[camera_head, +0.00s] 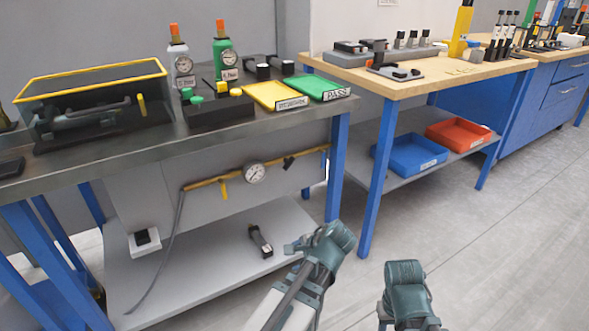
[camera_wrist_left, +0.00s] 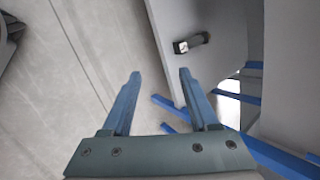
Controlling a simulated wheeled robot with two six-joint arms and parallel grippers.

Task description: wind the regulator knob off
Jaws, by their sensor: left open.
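A round white gauge (camera_head: 255,173) sits on a yellow pipe (camera_head: 205,184) on the grey panel under the left bench. A small black fitting (camera_head: 289,163) on the pipe, right of the gauge, may be the regulator knob; I cannot tell for sure. A yellow lever (camera_head: 223,189) hangs left of the gauge. My left gripper (camera_head: 292,247) is low in front of the bench, below and apart from the pipe. In the left wrist view it (camera_wrist_left: 160,74) is open and empty. My right gripper (camera_head: 405,285) is at the bottom, its fingers hidden.
A black tool (camera_head: 260,241) lies on the lower shelf (camera_head: 200,280) and also shows in the left wrist view (camera_wrist_left: 191,43). Blue bench legs (camera_head: 338,165) stand right of the pipe. The floor at right is clear.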

